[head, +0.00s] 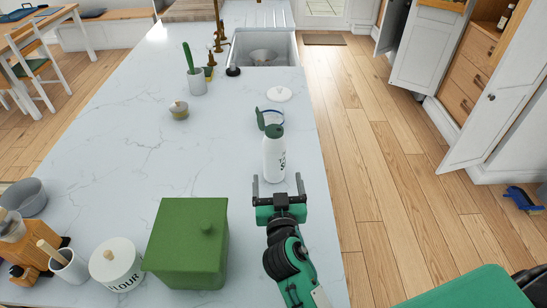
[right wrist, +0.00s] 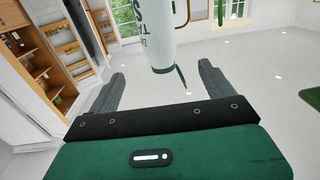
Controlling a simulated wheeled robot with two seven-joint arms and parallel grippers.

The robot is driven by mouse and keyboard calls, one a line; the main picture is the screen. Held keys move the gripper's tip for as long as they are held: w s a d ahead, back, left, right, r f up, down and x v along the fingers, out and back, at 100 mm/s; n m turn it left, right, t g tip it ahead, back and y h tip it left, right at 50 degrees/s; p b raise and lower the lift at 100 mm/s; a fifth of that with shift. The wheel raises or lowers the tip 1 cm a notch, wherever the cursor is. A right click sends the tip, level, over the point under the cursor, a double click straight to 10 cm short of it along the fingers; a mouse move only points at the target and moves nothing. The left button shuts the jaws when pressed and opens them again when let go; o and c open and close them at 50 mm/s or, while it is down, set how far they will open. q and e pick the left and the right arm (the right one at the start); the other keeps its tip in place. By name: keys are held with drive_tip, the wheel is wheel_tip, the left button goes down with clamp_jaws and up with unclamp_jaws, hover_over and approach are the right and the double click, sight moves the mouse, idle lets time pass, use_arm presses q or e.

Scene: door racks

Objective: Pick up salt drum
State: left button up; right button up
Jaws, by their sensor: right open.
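The salt drum (head: 274,159) is a white cylinder with a green top, standing upright on the pale marble counter (head: 140,140) near its right edge. Part of its dark lettering shows. In the right wrist view the drum (right wrist: 153,30) is cut off by the top edge, beyond and between the fingers. My right gripper (head: 277,179) is open and empty, just on the near side of the drum, with its fingers pointing at it. It also shows in the right wrist view (right wrist: 161,75). My left gripper is not in view.
A glass container with a green part (head: 270,117) stands close behind the drum, and a white round lid (head: 279,94) lies farther back. A green lidded box (head: 187,243) and a flour canister (head: 117,264) stand at the near left. The counter's middle is mostly clear.

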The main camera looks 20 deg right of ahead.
sight(275, 153)
drive_tip(key=p+x, duration=0.3)
drive_tip(key=x, duration=0.5)
drive_tip(key=shift+w+d+f, duration=0.1)
drive_tip(key=shift+w, duration=0.15)
drive_tip(key=shift+w+p, duration=0.3)
drive_tip(key=shift+p, duration=0.25)
drive_tip(key=p+x, duration=0.2)
drive_tip(key=x, duration=0.2)
drive_tip(key=shift+d, duration=0.15)
drive_tip(key=shift+w, duration=0.35)
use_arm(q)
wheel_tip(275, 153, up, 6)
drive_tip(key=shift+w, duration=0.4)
use_arm(e)
drive_tip(key=shift+f, duration=0.1)
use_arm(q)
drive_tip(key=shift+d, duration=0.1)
